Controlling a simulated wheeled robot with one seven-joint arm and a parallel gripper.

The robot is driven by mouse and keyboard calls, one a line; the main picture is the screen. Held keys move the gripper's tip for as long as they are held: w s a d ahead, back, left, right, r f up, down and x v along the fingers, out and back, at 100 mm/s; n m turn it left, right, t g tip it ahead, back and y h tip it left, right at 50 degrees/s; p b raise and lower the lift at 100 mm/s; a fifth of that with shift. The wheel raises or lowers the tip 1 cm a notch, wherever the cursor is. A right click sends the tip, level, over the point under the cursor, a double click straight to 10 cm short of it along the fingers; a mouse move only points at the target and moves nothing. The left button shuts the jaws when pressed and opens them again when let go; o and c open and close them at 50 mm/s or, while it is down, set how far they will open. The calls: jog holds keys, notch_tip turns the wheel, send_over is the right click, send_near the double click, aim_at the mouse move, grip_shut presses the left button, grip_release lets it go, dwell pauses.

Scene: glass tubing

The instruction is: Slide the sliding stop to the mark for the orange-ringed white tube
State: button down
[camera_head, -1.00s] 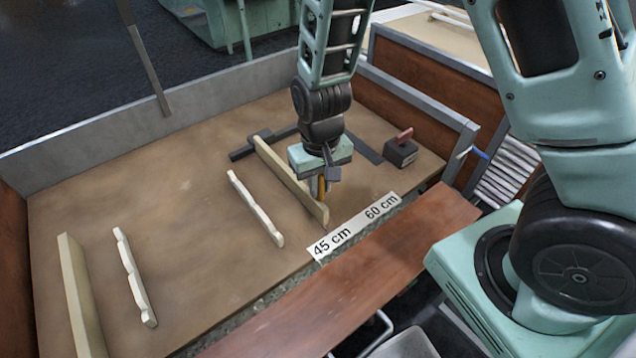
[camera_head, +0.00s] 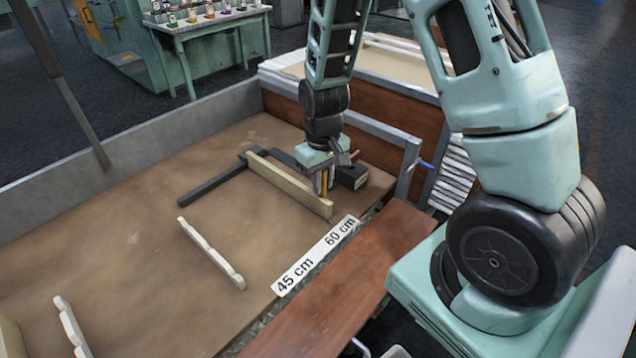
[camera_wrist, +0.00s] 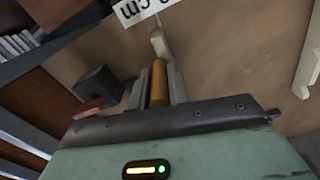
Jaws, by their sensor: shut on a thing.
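The sliding stop is a long cream bar (camera_head: 290,184) lying on the brown bench top. Its near end is beside the "60 cm" end of the white label strip (camera_head: 315,256), which also reads "45 cm". My gripper (camera_head: 325,181) is over the bar's near part, shut on its upright orange-yellow handle (camera_wrist: 158,82). In the wrist view the fingers sit on both sides of the handle, and part of the label shows beyond the bar's end. I cannot make out an orange-ringed white tube.
A black block (camera_head: 352,176) with a red handle sits close right of my gripper. A dark rail (camera_head: 215,184) crosses behind the bar. Cream notched rests (camera_head: 210,252) lie to the left. White tubes (camera_head: 453,172) are stacked at right. A reddish-brown board (camera_head: 345,285) runs along the front.

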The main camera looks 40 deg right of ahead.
jog(key=c, duration=1.3)
grip_release()
notch_tip(320, 180, up, 18)
jog(key=shift+f+p, duration=0.25)
jog(key=shift+p, duration=0.45)
jog(key=s+a+n, duration=0.2)
jog(key=s+a, duration=0.4)
jog(key=a, duration=0.1)
jog(key=s+a+r+n+p, duration=0.1)
jog(key=s+a+n, duration=0.2)
jog(key=s+a, duration=0.4)
jog(key=s+a+r+n+p, duration=0.1)
jog(key=s+a+n, duration=0.1)
jog(key=s+a, duration=0.5)
jog(key=shift+n+y, duration=0.3)
